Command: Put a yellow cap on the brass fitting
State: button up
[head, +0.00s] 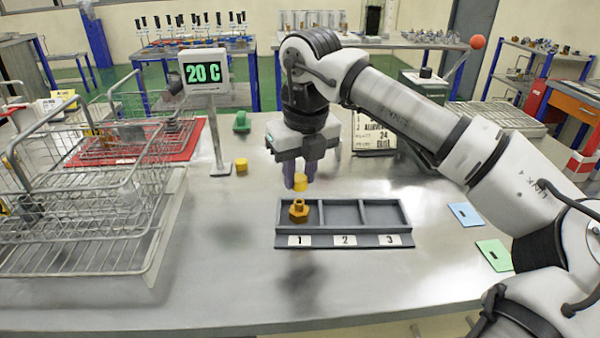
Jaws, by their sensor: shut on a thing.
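The brass fitting (299,213) stands upright in compartment 1 of the grey three-part tray (372,231), with its open neck up. My gripper (300,180) points down above that compartment. It is shut on a yellow cap (300,184), which shows between and just below the fingertips. The cap appears above the fitting's neck with a small gap between them; exact alignment in depth cannot be told. A second yellow cap (241,165) stands on the table left of the gripper. Compartments 2 and 3 are empty.
A display on a post (206,72) reads 20 C. Wire baskets (95,225) fill the left of the table. A green object (241,122), a lettered sign (374,133), and blue (465,214) and green cards (494,255) lie around. The table in front of the tray is clear.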

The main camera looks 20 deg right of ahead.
aim_at(299, 201)
dwell(0.4)
jog(key=shift+f+b, duration=1.35)
jog(key=shift+f, duration=0.2)
jog(key=shift+f+b, duration=1)
jog(key=shift+f, duration=0.05)
dwell(0.8)
jog(key=shift+r, duration=0.1)
jog(key=o, duration=1.5)
jog(key=shift+r+p, duration=2.5)
jog(key=shift+r, duration=1.05)
